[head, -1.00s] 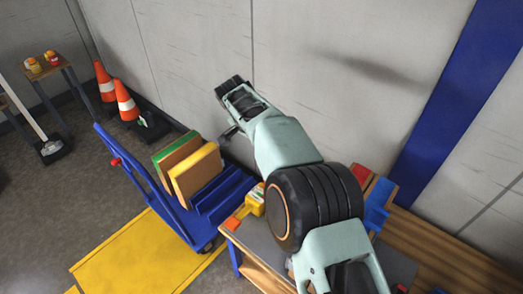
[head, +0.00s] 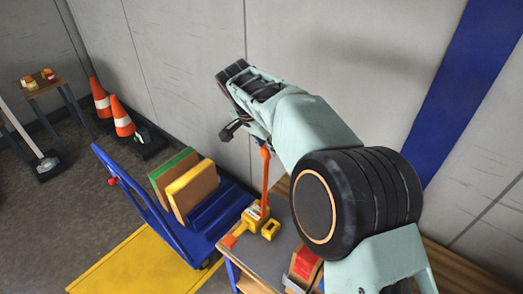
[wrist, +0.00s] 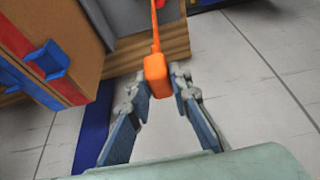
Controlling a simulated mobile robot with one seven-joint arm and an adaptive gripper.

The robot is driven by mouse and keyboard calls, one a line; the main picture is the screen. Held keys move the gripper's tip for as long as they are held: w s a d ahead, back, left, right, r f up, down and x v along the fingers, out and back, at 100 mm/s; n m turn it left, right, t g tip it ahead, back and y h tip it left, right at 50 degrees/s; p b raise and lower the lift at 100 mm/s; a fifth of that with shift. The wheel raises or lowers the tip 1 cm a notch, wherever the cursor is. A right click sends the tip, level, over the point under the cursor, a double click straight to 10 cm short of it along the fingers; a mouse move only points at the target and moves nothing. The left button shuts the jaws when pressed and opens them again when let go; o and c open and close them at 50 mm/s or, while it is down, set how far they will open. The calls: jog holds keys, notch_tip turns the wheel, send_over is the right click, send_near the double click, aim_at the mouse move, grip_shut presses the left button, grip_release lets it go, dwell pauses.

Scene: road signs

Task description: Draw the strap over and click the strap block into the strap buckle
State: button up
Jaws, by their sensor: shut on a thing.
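My gripper (wrist: 160,88) is shut on the orange strap block (wrist: 158,72), with one finger on each side of it. The orange strap (wrist: 155,28) runs from the block to the top edge of the wrist view. In the head view the strap (head: 265,182) rises almost upright from a yellow fixture (head: 252,216) on the grey bench top. My arm partly covers the fingers there. A smaller yellow piece (head: 271,230) with a dark opening sits beside the fixture. It may be the strap buckle, but I cannot tell for sure.
A blue trolley (head: 160,212) with upright boards (head: 190,190) stands left of the bench (head: 285,230). The wall (head: 330,60) is close behind my arm. Traffic cones (head: 122,120) stand far left.

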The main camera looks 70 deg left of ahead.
jog(key=w+d+b, duration=0.1)
jog(key=w+d, duration=0.8)
jog(key=d, duration=0.6)
jog(key=w+d+b, duration=0.1)
jog(key=w+d, duration=0.8)
jog(key=d, duration=0.6)
jog(key=w+d+b, duration=0.2)
jog(key=w+d, duration=0.8)
jog(key=d, duration=0.5)
notch_tip(320, 180, down, 37)
jog(key=b, duration=3.1)
jog(key=shift+s+d+r+b, duration=0.1)
jog(key=shift+d+r+b, duration=0.05)
jog(key=shift+b, duration=0.15)
jog(key=shift+f+b, duration=0.4)
jog(key=shift+b, duration=0.05)
